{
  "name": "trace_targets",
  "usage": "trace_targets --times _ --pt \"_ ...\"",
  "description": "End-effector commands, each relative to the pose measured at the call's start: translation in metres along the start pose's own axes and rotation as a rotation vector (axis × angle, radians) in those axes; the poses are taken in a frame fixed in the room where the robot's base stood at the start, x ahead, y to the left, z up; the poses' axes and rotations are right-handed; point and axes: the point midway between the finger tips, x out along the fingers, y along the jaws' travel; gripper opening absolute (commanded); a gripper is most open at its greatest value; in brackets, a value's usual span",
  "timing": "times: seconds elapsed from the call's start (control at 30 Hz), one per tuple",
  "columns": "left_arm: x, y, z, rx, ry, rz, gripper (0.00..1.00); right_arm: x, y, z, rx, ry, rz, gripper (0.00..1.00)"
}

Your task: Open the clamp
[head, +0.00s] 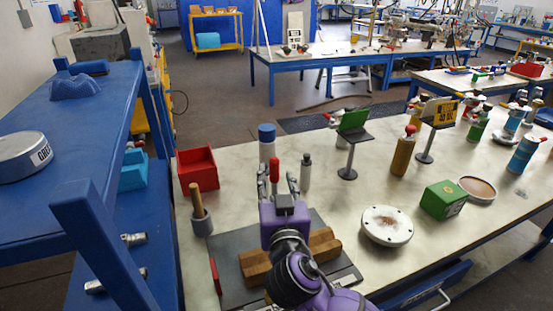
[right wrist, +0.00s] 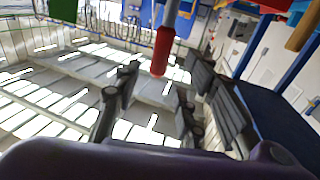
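The clamp shows as a red handle (head: 274,169) standing upright; its base is hidden behind my right gripper. In the right wrist view the red handle (right wrist: 162,50) hangs down from the top, on a grey metal shaft. My right gripper (head: 278,180) has its fingers apart, one on each side of the handle in the head view. In the right wrist view the open fingers (right wrist: 165,80) show a clear gap, and the handle's end appears between their tips. Contact cannot be told. My left gripper is not in view.
Brown wooden blocks (head: 325,245) lie on a dark plate (head: 228,287) under my right arm. A blue-capped container (head: 267,148) and a grey bottle (head: 306,172) stand close behind the gripper. A red bin (head: 197,170) and a mortar (head: 202,224) are left. A round flanged lid (head: 386,226) lies right.

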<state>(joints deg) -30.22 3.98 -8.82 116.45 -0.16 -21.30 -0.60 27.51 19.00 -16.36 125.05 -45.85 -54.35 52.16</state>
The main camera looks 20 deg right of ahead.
Motion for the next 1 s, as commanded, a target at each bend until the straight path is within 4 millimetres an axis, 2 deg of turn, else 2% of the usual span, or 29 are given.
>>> trace_targets --times 0.27,0.5,0.8,0.83,1.0 --pt "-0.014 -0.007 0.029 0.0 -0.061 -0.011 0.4 0.044 0.0 -0.003 -0.004 0.003 0.0 0.38" --pt "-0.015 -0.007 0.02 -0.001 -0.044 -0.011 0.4 0.069 0.001 -0.001 -0.003 0.0 0.0 0.38" --pt "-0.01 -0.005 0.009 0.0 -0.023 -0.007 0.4 0.073 0.001 0.001 -0.002 -0.002 0.0 0.38" --pt "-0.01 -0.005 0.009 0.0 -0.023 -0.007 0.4 0.073 0.001 0.001 -0.002 -0.002 0.0 0.37" --pt "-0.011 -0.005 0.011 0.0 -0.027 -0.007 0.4 0.073 0.001 0.001 -0.002 -0.001 0.0 0.15"
